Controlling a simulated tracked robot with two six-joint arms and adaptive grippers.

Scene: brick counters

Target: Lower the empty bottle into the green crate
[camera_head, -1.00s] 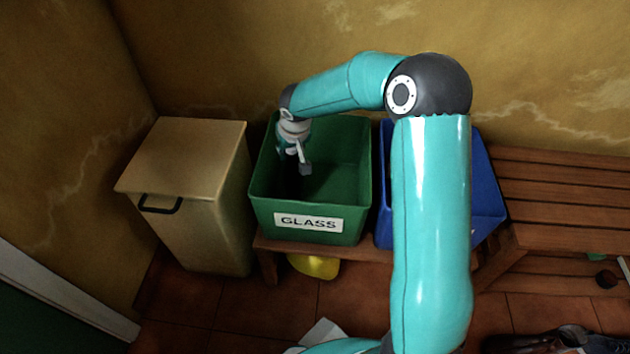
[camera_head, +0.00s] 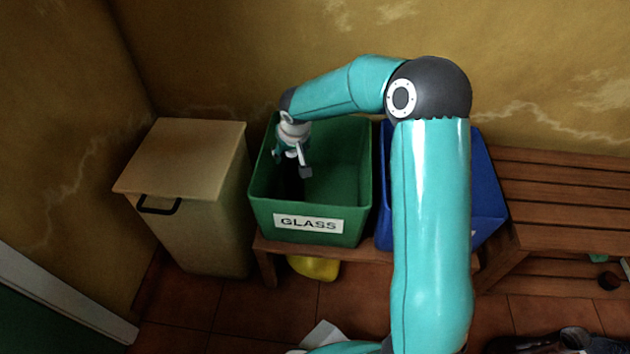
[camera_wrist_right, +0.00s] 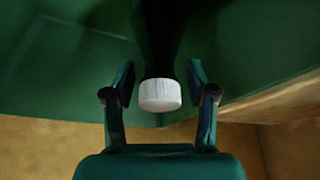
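The green crate (camera_head: 357,190), labelled GLASS, stands on a low wooden bench. My right gripper (camera_head: 292,165) is inside its left part, pointing down, with its fingers spread. In the right wrist view, the bottle (camera_wrist_right: 160,95) shows a white cap and a dark neck between the fingers of my right gripper (camera_wrist_right: 160,78). A gap shows on each side of the cap, so the fingers do not hold it. The bottle's body is lost in the crate's dark interior, and I cannot tell what it rests on. My left gripper is out of view.
A beige lidded bin (camera_head: 190,155) stands left of the crate. A blue crate (camera_head: 484,195) stands close on the right, partly behind my right arm. A slatted bench (camera_head: 570,185) is further right. A yellow object (camera_head: 315,267) lies under the crate's bench.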

